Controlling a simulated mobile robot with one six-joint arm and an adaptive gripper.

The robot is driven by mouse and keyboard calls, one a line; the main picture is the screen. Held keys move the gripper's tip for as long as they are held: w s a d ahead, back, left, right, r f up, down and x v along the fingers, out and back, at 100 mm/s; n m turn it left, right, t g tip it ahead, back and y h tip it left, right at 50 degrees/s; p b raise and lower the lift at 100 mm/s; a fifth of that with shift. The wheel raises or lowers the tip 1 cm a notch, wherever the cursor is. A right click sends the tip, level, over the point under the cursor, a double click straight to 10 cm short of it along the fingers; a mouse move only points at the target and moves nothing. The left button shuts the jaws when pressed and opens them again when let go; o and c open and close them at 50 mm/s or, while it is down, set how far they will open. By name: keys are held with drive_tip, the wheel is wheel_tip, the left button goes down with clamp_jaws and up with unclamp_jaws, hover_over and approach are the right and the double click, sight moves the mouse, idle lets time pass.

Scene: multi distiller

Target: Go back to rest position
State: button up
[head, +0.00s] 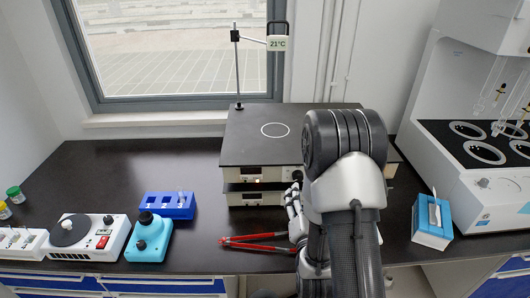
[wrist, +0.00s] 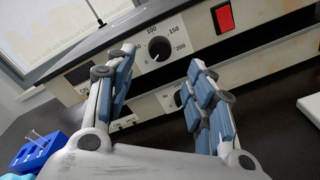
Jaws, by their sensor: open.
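My gripper (wrist: 160,95) is open and empty in the wrist view, its two blue-padded fingers spread apart. Its fingertips point at the front of the hot plate, near a dial (wrist: 160,48) marked up to 200. In the head view my gripper (head: 293,205) shows partly at the left of my arm, low over the bench in front of the hot plate (head: 250,150). My arm hides much of the gripper and the right part of the hot plate. I cannot tell whether the fingers touch the hot plate.
Red tongs (head: 255,241) lie on the black bench (head: 200,255) beside my gripper. A blue rack (head: 167,206), a teal device (head: 148,238) and a white stirrer (head: 90,238) stand left. A tissue box (head: 432,222) and a multi distiller (head: 470,165) stand right. A rod holds a 21°C display (head: 277,43).

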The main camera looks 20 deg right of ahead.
drive_tip(key=s+a+r+m+g+y, duration=0.35)
drive_tip(key=a+r+m+g, duration=0.25)
drive_tip(key=a+r+m, duration=0.5)
drive_tip(key=s+a+r+m+g+y, duration=0.1)
drive_tip(key=s+m+g, duration=0.2)
drive_tip(key=s+m, duration=0.4)
drive_tip(key=s+a+r+m+g+y, duration=0.1)
drive_tip(key=s+m, duration=0.5)
drive_tip(key=s, duration=1)
drive_tip(key=shift+a+r+m+g, duration=0.4)
drive_tip(key=shift+a+g, duration=0.05)
drive_tip(key=shift+g, duration=0.55)
